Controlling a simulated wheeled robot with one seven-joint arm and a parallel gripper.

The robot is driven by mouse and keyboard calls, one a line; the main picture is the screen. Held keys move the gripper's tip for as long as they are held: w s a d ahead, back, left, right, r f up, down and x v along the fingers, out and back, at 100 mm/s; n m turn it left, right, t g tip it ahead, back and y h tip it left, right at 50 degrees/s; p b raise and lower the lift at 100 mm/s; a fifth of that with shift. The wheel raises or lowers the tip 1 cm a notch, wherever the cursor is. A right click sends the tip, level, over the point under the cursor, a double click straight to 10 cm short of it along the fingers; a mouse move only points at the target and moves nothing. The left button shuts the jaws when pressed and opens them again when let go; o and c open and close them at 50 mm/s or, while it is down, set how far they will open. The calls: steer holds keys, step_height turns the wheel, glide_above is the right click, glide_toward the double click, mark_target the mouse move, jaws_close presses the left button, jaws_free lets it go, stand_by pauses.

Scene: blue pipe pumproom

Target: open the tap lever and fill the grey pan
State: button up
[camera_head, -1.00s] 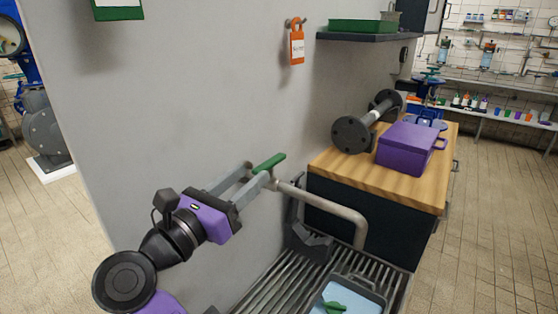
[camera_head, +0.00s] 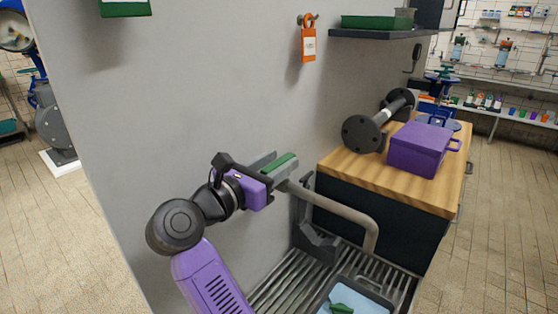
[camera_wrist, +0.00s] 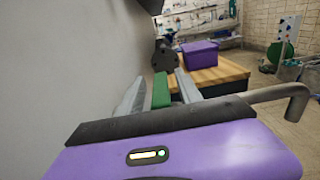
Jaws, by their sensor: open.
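The green tap lever (camera_head: 280,165) sits on top of the pipe at the grey wall. The grey tap spout (camera_head: 345,210) runs right from there and bends down over the slatted rack. My gripper (camera_head: 274,168) is at the lever with its jaws open. In the wrist view the lever (camera_wrist: 161,90) lies between the two fingers of my gripper (camera_wrist: 160,92), with narrow gaps on both sides. The grey pan (camera_head: 374,291) is on the rack, partly cut off by the frame. Its inside looks pale blue, and a green item (camera_head: 341,308) is in it.
The slatted rack (camera_head: 285,285) lies below the spout. Beside it, a wood-topped cabinet (camera_head: 340,165) bears a purple box (camera_head: 422,150) and a dark flanged pipe (camera_head: 375,125). An orange tag (camera_head: 308,43) hangs on the wall, left of a shelf (camera_head: 375,33).

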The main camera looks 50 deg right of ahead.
steer(key=shift+d, duration=0.25)
jaws_close()
steer(key=shift+n+t+y+p, duration=0.35)
steer(key=shift+n+t, duration=1.15)
steer(key=shift+t, duration=0.8)
jaws_free()
